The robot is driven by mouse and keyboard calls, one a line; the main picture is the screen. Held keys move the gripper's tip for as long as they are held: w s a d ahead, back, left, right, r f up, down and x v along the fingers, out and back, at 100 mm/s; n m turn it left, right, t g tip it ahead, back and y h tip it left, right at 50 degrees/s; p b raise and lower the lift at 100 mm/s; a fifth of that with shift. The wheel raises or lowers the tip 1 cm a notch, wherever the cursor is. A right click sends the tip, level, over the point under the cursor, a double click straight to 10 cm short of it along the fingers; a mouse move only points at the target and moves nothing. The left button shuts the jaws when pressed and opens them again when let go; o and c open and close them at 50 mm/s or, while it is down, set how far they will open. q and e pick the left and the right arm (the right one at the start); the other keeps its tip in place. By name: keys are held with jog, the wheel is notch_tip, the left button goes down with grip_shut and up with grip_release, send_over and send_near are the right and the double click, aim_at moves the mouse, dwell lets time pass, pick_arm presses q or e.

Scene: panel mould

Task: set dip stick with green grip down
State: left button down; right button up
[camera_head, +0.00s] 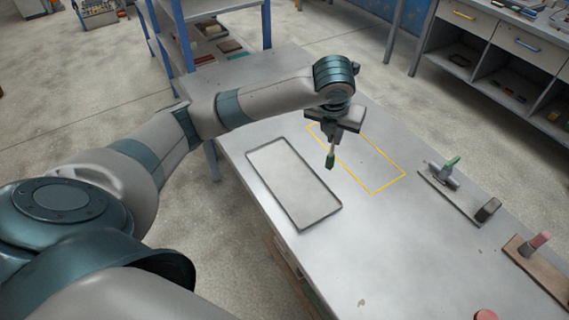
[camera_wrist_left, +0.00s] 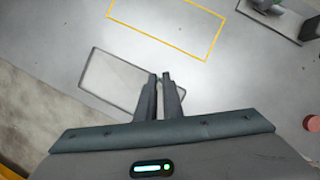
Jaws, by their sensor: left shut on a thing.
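My left gripper (camera_head: 333,137) hangs over the work table, pointing down, between the panel mould and a yellow outline. It is shut on the dip stick with green grip (camera_head: 330,161); the green end shows below the fingers, and the rest is mostly hidden by the gripper. In the left wrist view the two fingers (camera_wrist_left: 160,78) are close together, and the dip stick cannot be made out there. The shallow rectangular panel mould (camera_head: 322,215) lies on the table, left of the gripper. It also shows in the left wrist view (camera_wrist_left: 85,68). My right gripper is not in view.
The yellow outline (camera_head: 390,184) on the table (camera_head: 400,250) is empty. To the right lie a metal plate (camera_head: 448,198) with a green-handled tool and a brown board (camera_head: 535,262) with a pink-handled one. The table's front middle is mostly clear. A blue-posted shelf stands behind.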

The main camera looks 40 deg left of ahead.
pick_arm(q)
jog(key=shift+d, duration=0.15)
jog(key=s+a+f+p, duration=0.2)
jog(key=a+f, duration=0.5)
jog(key=a, duration=0.4)
jog(key=shift+s+a+p, duration=0.25)
jog(key=shift+s+p, duration=0.15)
jog(key=shift+p, duration=0.45)
notch_tip(320, 180, down, 4)
jog(key=shift+r+p, duration=0.1)
jog(key=shift+p, duration=0.75)
jog(key=shift+f, duration=0.2)
